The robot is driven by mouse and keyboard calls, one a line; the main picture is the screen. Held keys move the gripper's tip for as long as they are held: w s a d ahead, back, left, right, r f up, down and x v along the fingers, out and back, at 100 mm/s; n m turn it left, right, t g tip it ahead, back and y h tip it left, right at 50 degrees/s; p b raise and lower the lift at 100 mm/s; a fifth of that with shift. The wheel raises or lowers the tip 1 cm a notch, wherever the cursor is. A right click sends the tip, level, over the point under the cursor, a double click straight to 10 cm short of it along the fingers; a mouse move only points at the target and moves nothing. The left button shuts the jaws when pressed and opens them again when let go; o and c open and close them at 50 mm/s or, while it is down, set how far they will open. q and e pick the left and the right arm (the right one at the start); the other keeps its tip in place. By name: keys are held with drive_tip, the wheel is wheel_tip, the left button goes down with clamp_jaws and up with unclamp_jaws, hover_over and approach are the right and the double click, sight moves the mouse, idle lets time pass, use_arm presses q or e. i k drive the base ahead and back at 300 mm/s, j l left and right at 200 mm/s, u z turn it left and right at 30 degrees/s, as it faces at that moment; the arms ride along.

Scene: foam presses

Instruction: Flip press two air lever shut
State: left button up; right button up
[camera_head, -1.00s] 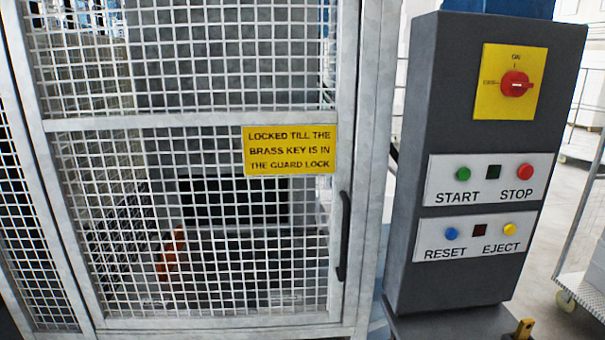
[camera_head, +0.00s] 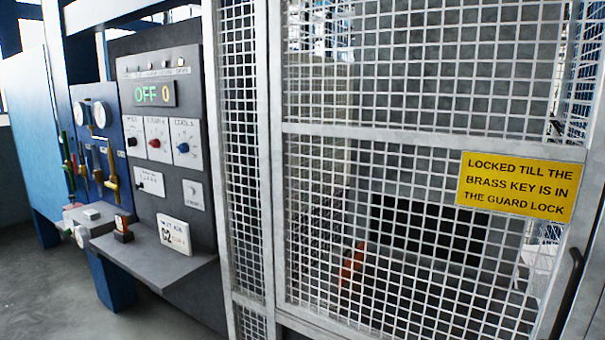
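A blue panel (camera_head: 122,120) at the left carries round gauges (camera_head: 99,114) and several upright levers or valve handles. A brass-coloured lever (camera_head: 112,172) hangs at its right side, and red and green handles (camera_head: 68,165) sit further left. I cannot tell which one is the press two air lever, as the labels are too small to read. Neither of my grippers is in view.
A grey control panel (camera_head: 188,205) with an "OFF 0" display (camera_head: 153,94) and knobs stands right of the levers, above a protruding shelf (camera_head: 150,262). A mesh guard door (camera_head: 277,130) with a yellow sign (camera_head: 520,185) fills the right. Floor (camera_head: 50,300) is clear at lower left.

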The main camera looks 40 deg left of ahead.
sight(89, 169)
drive_tip(key=j+u, duration=0.1)
drive_tip(key=u, duration=0.25)
drive_tip(key=j+u, duration=0.15)
drive_tip(key=u, duration=0.2)
drive_tip(key=i+j+u, duration=0.2)
drive_tip(key=j, duration=0.3)
drive_tip(key=i+j+u, duration=0.2)
drive_tip(key=j, duration=0.3)
drive_tip(key=i+j+u, duration=0.2)
drive_tip(key=j, duration=0.25)
drive_tip(key=i+j+u, duration=0.25)
drive_tip(key=j, duration=0.15)
drive_tip(key=i+j, duration=0.3)
drive_tip(key=j, duration=0.15)
drive_tip(key=i+j, duration=0.3)
drive_tip(key=j, duration=0.2)
drive_tip(key=i+j, duration=0.3)
drive_tip(key=j, duration=0.15)
drive_tip(key=i+j+u, duration=0.1)
drive_tip(key=i+j, duration=0.2)
drive_tip(key=j, duration=0.2)
